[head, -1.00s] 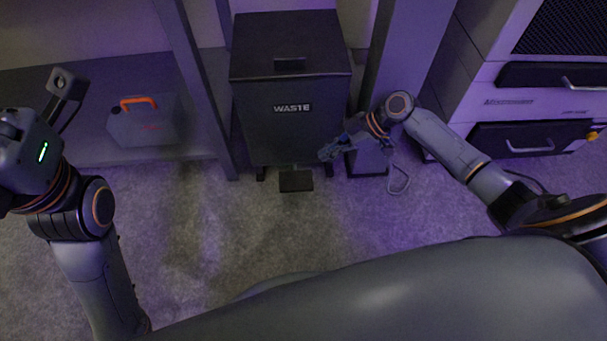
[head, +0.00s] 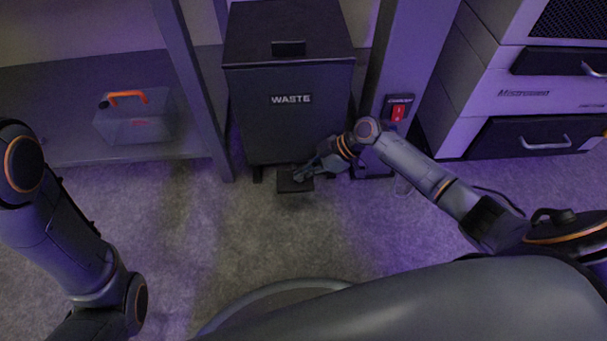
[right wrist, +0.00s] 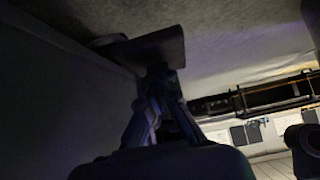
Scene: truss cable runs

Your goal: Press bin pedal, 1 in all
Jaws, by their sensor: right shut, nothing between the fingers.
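A dark grey waste bin (head: 290,118) with a "WASTE" label stands on the carpet with its lid down. Its flat black pedal (head: 293,184) sticks out at the bottom front. My right gripper (head: 300,175) is shut and empty, with its fingertips at the pedal's right part. In the right wrist view the fingertips (right wrist: 158,72) meet the pedal plate (right wrist: 150,48); I cannot tell whether it is pushed down. My left arm comes in at the left, but its gripper is outside the head view.
A clear case with an orange handle (head: 135,116) sits on the low shelf (head: 60,150) at left. A post with a red charger switch (head: 397,113) stands right of the bin, beside a white drawer cabinet (head: 470,100). Carpet in front is clear.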

